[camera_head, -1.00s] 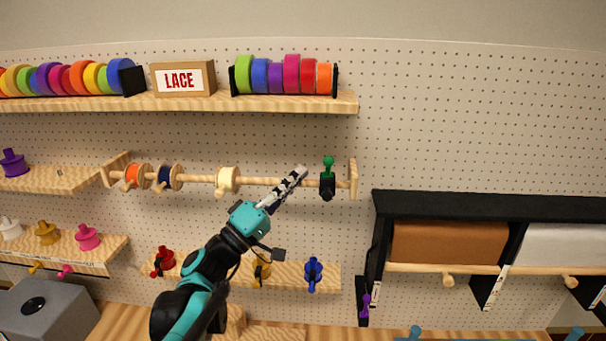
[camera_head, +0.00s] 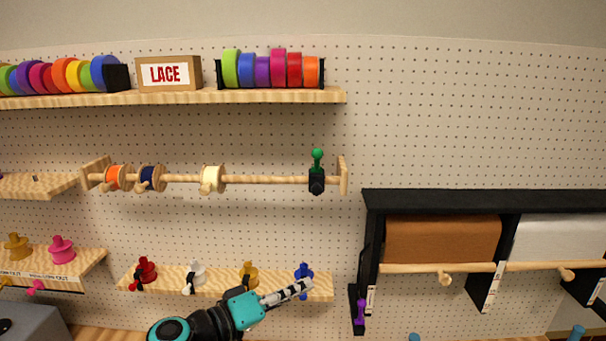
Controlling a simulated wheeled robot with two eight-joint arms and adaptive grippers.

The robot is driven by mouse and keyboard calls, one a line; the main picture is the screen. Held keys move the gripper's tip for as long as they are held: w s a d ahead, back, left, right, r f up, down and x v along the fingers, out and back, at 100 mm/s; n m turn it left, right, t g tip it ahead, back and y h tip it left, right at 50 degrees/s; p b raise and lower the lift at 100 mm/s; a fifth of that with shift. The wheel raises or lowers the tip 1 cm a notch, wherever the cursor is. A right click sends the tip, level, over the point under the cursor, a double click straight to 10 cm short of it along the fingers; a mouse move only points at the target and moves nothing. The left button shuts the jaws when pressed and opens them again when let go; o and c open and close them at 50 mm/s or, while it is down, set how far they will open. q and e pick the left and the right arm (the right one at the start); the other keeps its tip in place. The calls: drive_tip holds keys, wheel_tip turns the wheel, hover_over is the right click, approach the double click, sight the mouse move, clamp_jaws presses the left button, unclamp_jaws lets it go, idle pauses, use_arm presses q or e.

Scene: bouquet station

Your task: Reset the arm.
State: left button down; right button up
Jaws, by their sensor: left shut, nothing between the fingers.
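My left gripper (camera_head: 300,288) is in the lower middle of the head view, at the end of my teal and black arm. Its fingers are shut with nothing between them. They point right, in front of the lower small shelf (camera_head: 172,283), and overlap the lower part of the blue spool-like item (camera_head: 304,272) in the picture. I cannot tell whether they touch it. My right gripper is not in view.
Above is a wooden rod (camera_head: 265,180) with several spools and a black clip with a green knob (camera_head: 317,172). A rack with brown paper (camera_head: 440,241) stands at right. Red (camera_head: 144,271), white (camera_head: 194,275) and yellow (camera_head: 249,273) items sit on the lower shelf.

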use_arm(q)
drive_tip(key=s+a+f+g+y+b, duration=0.1)
drive_tip(key=s+f+y+b, duration=0.15)
drive_tip(key=f, duration=0.45)
drive_tip(key=s+a+f+g+y+b, duration=0.1)
drive_tip(key=s+f+y, duration=0.15)
drive_tip(key=f, duration=0.55)
drive_tip(key=s+a+f+y+b, duration=0.3)
drive_tip(key=s+a+f+y, duration=0.1)
drive_tip(key=a+f, duration=0.3)
drive_tip(key=s+a+f+m+g+y+b, duration=0.1)
drive_tip(key=s+a+f+y+b, duration=0.3)
drive_tip(key=a+f, duration=0.3)
wheel_tip(320, 180, down, 4)
drive_tip(key=shift+s+a+f+b, duration=0.15)
drive_tip(key=shift+s+f+b, duration=0.15)
drive_tip(key=shift+s, duration=0.45)
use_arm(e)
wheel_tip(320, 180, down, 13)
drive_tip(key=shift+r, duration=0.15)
